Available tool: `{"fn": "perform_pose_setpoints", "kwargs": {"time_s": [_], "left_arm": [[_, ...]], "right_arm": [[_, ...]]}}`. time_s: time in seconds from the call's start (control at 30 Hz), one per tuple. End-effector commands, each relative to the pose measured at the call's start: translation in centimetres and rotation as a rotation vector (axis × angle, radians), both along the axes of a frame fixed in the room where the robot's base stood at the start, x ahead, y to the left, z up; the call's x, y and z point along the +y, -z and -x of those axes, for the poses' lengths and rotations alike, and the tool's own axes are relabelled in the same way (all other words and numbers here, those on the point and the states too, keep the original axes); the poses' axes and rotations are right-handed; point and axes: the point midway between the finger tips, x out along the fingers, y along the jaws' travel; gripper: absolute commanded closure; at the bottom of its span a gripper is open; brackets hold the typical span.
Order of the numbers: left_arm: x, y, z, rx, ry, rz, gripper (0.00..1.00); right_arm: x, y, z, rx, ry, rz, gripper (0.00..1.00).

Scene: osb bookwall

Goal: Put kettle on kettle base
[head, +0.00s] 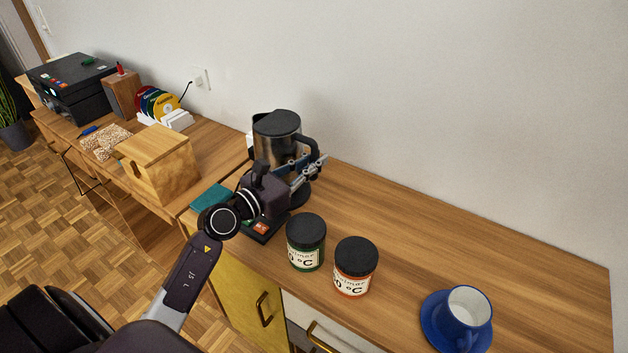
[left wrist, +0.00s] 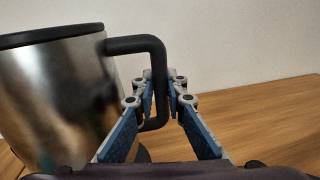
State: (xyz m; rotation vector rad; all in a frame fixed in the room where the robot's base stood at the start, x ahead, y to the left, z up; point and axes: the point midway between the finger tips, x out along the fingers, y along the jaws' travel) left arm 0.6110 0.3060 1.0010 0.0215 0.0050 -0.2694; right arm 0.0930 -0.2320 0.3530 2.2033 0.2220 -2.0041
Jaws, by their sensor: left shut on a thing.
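The kettle (head: 275,135) is a shiny metal jug with a black lid and black handle, near the wall at the back of the wooden counter. In the left wrist view the kettle (left wrist: 60,95) fills the left side, with its black handle (left wrist: 158,65) between my fingers. My left gripper (head: 308,168) is shut on the handle; it also shows in the left wrist view (left wrist: 161,90). A dark round piece (head: 300,194), which looks like the kettle base, shows partly behind the gripper. I cannot tell whether the kettle touches it. My right gripper is out of view.
A green-labelled jar (head: 306,242) and an orange-labelled jar (head: 355,267) stand in front of the gripper. A white-and-blue cup (head: 469,309) sits on a blue saucer (head: 433,309). A wooden box (head: 160,165) stands at left. The counter's right back is clear.

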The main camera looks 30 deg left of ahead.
Motion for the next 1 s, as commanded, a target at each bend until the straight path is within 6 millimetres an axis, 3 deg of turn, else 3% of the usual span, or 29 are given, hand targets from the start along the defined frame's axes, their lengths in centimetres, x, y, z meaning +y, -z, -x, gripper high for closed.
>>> {"fn": "perform_pose_setpoints", "kwargs": {"time_s": [0.13, 0.4, 0.83, 0.87, 1.0], "left_arm": [[0.0, 0.6, 0.0, -0.008, -0.002, -0.003, 1.0], [0.0, 4.2, 0.0, -0.007, -0.002, -0.002, 1.0], [0.0, 4.7, 0.0, -0.007, -0.001, -0.003, 1.0], [0.0, 5.0, 0.0, 0.0, 0.0, 0.0, 0.86], [0.0, 4.9, 0.0, 0.0, 0.0, 0.0, 0.71]], "right_arm": [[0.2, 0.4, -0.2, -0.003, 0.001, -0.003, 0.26], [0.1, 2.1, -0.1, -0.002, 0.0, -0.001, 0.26], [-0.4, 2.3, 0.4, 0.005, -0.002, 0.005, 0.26], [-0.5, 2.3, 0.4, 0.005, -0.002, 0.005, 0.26], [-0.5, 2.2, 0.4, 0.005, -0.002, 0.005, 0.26]]}}
